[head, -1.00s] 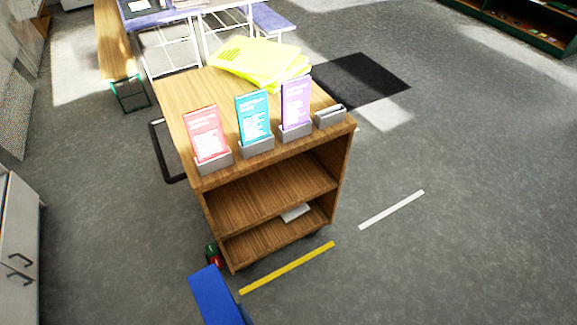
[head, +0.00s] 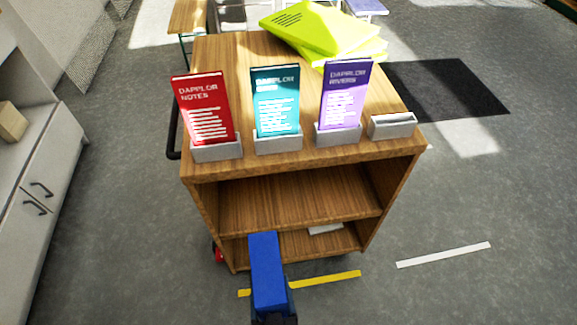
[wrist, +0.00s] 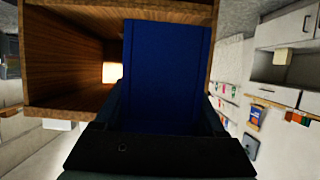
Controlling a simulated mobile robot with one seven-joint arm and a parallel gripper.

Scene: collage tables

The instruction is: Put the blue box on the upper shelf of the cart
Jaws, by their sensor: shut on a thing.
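The blue box (head: 268,270) is in my gripper (head: 272,312), low in the middle of the head view, in front of the wooden cart (head: 187,178). In the wrist view the blue box (wrist: 165,75) fills the middle, held in my gripper (wrist: 165,122), and hides part of the cart (wrist: 75,100). My gripper is shut on the box. The cart has a top with card holders, an upper shelf (head: 300,196) inside and a lower shelf (head: 290,245) below it. The upper shelf looks empty. The box overlaps the shelf opening in the picture; I cannot tell its exact gap from the cart.
Red, teal and purple cards (head: 275,100) stand in grey holders along the cart's front top edge. Yellow-green folders (head: 325,30) lie behind them. A small white item (head: 325,229) lies on the lower shelf. A cabinet (head: 35,170) stands left. Grey floor is clear to the right.

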